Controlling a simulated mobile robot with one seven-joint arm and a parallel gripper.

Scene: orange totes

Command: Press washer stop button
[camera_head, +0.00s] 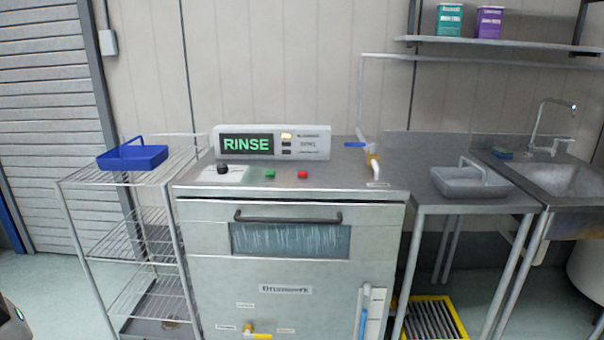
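The washer (290,245) stands in the middle of the camera_head view, a steel cabinet with its front door shut and a dark handle across it. On its top sits a red button (303,174), with a green button (270,173) to its left and a black knob (222,169) farther left. I take the red button to be the stop button; I cannot read a label on it. The display (247,144) behind them reads RINSE in green. Water streaks show behind the door window (290,240). My gripper is not in view, and nothing covers the buttons.
A wire rack (135,177) with a blue tray (132,156) stands left. A steel counter with a grey tray (471,181) and a sink (565,178) stands right. The floor at lower left looks mostly clear.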

